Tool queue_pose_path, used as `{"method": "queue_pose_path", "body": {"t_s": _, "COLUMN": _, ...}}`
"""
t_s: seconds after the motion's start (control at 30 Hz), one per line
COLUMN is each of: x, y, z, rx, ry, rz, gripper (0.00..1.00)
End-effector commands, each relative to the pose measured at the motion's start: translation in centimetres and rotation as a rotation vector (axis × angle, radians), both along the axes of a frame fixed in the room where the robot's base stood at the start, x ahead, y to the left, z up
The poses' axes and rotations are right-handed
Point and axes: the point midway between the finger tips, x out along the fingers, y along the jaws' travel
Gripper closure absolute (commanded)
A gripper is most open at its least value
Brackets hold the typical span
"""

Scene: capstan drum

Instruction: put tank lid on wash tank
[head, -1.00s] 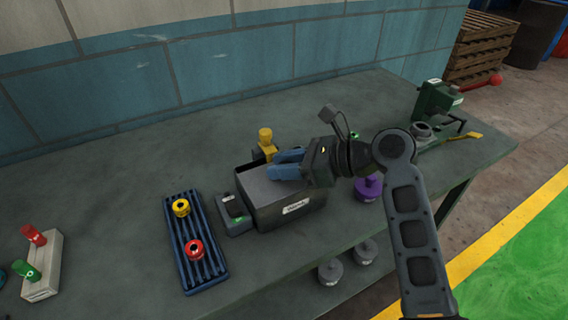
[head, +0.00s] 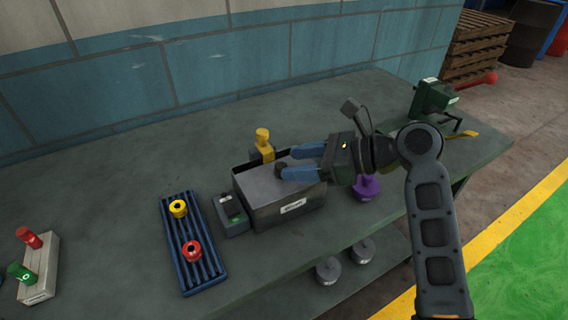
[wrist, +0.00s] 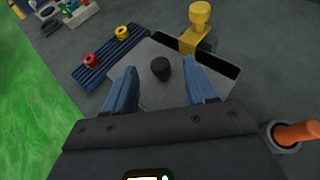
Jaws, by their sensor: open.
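The wash tank (head: 262,216) is a grey box with a white label on its front, standing on the bench. The tank lid (head: 258,184) is a flat grey plate with a black knob, lying on the tank's top; it also shows in the wrist view (wrist: 150,62). In the wrist view, dark strips show along the tank's far edge beside the lid; I cannot tell if it is fully seated. My gripper (head: 302,163) is open, its blue fingers on either side of the knob (wrist: 161,68) and apart from it. It is empty.
A yellow fitting (head: 264,145) stands at the tank's back edge. A small grey box (head: 232,215) and a blue rack (head: 192,245) with yellow and red rings are left of it. A purple weight (head: 366,188) is right. The bench's back left is clear.

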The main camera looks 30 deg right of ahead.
Motion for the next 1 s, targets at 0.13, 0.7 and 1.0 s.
{"method": "queue_pose_path", "body": {"t_s": 0.13, "x": -2.1, "y": -2.2, "z": 1.2, "rx": 0.000, "ry": 0.000, "rz": -0.004, "gripper": 0.44}}
{"method": "queue_pose_path", "body": {"t_s": 0.7, "x": -5.1, "y": -5.1, "z": 3.0, "rx": 0.000, "ry": 0.001, "rz": 0.001, "gripper": 0.44}}
{"method": "queue_pose_path", "body": {"t_s": 1.0, "x": -5.1, "y": -5.0, "z": 3.0, "rx": 0.000, "ry": 0.000, "rz": 0.001, "gripper": 0.44}}
